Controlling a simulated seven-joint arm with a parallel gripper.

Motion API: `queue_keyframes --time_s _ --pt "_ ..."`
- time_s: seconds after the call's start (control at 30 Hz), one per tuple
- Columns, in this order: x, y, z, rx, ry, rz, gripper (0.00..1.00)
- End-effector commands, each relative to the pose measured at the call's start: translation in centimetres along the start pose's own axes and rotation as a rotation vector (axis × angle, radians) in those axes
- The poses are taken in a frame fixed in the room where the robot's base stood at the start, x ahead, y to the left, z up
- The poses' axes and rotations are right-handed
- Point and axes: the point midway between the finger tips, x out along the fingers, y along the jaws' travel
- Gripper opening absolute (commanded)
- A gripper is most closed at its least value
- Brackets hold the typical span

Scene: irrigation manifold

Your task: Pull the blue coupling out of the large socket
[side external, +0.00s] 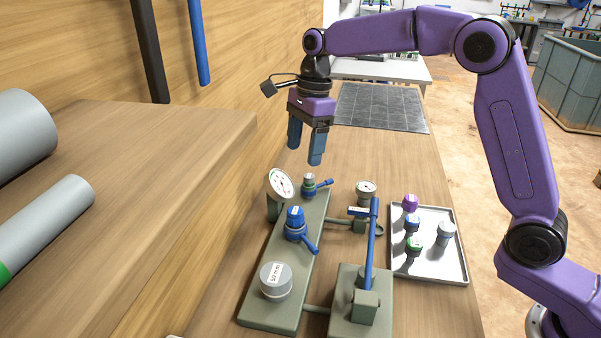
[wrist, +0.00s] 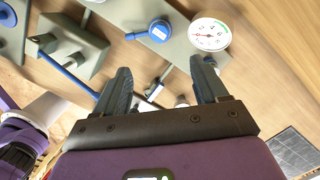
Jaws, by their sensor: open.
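The blue coupling (side external: 295,215) has a white label and stands upright in a socket midway along the green manifold plate (side external: 257,308). A blue lever (side external: 310,246) sticks out from the socket's collar. In the wrist view the blue coupling (wrist: 160,30) shows beyond the fingertips, near the top edge. My gripper (side external: 304,155) is open and empty, pointing down above the far end of the plate, well above and behind the blue coupling. In the wrist view, my gripper (wrist: 162,68) has its two fingers wide apart. The socket's inside is hidden by the coupling.
A dial gauge (side external: 281,184) and a smaller grey-topped fitting (side external: 309,181) stand beyond the coupling. A grey 50 mm cap (side external: 276,280) is nearer. A tall blue lever (side external: 372,245) rises to the right. A tray (side external: 455,269) holds several fittings. A wooden ledge (side external: 130,180) borders the left.

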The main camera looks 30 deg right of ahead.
Motion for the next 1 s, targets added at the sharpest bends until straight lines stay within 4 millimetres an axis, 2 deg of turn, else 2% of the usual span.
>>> queue_keyframes --time_s 0.8,1.0 --pt "13.3 0.2 0.0 -0.005 0.002 0.005 0.72" --pt "15.7 0.1 -0.1 -0.005 0.002 0.004 0.72"
